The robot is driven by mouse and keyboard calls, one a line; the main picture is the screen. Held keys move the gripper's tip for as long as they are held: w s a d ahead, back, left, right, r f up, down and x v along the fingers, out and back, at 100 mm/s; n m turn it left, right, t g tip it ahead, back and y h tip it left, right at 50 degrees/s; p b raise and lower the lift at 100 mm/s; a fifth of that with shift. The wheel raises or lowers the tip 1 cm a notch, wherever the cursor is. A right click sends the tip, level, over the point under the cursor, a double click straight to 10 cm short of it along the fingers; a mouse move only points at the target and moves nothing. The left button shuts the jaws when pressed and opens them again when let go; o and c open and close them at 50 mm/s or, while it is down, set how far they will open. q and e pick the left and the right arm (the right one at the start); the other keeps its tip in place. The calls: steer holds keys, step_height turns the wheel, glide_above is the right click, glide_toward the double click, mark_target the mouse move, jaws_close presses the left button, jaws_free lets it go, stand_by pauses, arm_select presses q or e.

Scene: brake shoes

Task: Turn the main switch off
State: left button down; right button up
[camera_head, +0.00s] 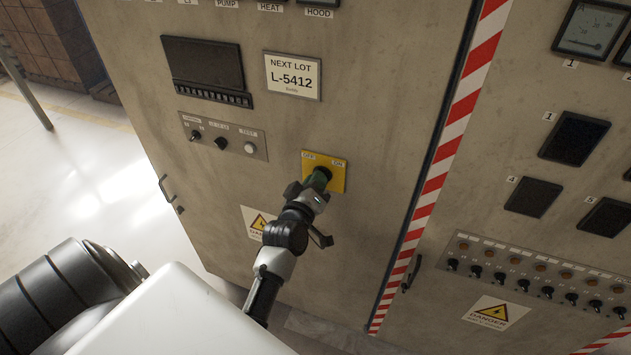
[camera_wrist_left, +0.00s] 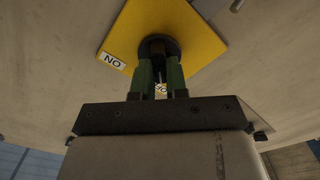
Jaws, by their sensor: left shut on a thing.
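The main switch is a dark round knob (camera_wrist_left: 158,44) on a yellow plate (camera_head: 338,179) with OFF at its upper left and ON at its upper right. The plate also shows in the left wrist view (camera_wrist_left: 205,50), where the ON label appears upside down at its left. My left gripper (camera_head: 319,178) is at the plate, and its green fingers in the left wrist view (camera_wrist_left: 160,68) are closed on the switch from either side. The fingers hide most of the knob, so I cannot tell which label it points to. My right gripper is not in view.
The beige cabinet door also carries a small panel (camera_head: 225,136) with knobs and a sign (camera_head: 292,76) reading L-5412. A red-and-white stripe (camera_head: 440,170) runs down to the right of the switch. A door handle (camera_head: 166,188) sticks out at the left. Bare door surrounds the plate.

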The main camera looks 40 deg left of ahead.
arm_select(q)
steer(key=c, duration=1.1)
jaws_free()
steer(key=shift+c, duration=0.2)
steer(key=shift+s, duration=0.1)
steer(key=b+v, duration=0.3)
steer(key=v, duration=0.7)
steer(key=shift+s, duration=0.25)
steer(key=shift+d+f, duration=0.1)
steer(key=shift+d, duration=0.05)
